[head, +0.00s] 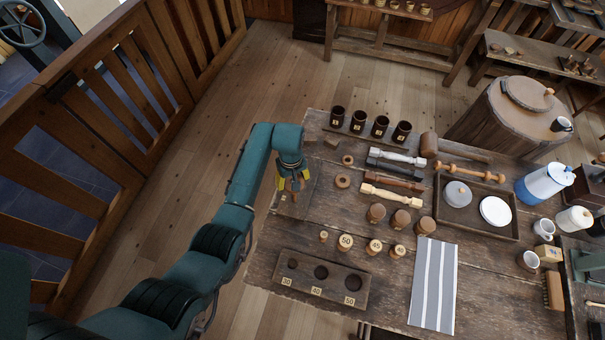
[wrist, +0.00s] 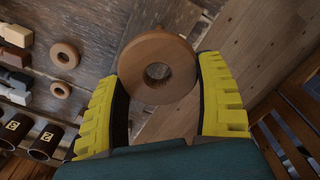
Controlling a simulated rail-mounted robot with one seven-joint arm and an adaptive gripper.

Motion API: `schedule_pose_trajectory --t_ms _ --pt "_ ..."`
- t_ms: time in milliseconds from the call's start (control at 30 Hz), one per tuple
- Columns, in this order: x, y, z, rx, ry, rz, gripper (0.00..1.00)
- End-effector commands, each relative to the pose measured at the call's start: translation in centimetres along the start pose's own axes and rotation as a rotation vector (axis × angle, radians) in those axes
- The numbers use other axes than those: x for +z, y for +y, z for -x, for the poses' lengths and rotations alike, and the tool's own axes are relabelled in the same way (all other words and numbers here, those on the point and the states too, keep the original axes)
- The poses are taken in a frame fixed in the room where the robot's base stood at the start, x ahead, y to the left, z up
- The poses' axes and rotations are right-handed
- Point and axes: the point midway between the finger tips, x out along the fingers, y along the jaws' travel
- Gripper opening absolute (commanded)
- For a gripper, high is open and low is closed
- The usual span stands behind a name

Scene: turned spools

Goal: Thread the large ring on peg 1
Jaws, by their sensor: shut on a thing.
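The large ring (wrist: 158,48) is a flat brown wooden disc with a round hole. In the wrist view it sits between the two yellow fingers of my gripper (wrist: 160,95), which is shut on it. In the head view my gripper (head: 293,184) hangs over the left end of the table, above a flat brown board (head: 306,206). I cannot make out peg 1 or its number in either view; my gripper and arm cover part of that area. Whether the ring touches anything below it cannot be told.
Two smaller rings (head: 343,181) lie right of my gripper. Several dark numbered cups (head: 358,122) stand behind, and turned spindles (head: 392,196) lie to the right. A block with labelled holes (head: 336,296) and several numbered wooden pieces (head: 345,242) are in front. The floor is clear on the left.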

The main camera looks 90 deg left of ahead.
Motion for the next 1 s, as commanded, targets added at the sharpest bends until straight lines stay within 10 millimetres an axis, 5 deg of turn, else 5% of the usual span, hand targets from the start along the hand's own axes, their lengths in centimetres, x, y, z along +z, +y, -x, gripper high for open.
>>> schedule_pose_trajectory --t_ms 600,1000 --pt "0.1 0.0 -6.0 -0.001 -0.001 -0.002 0.39" --pt "0.1 0.0 -6.0 -0.001 -0.001 -0.002 0.38"
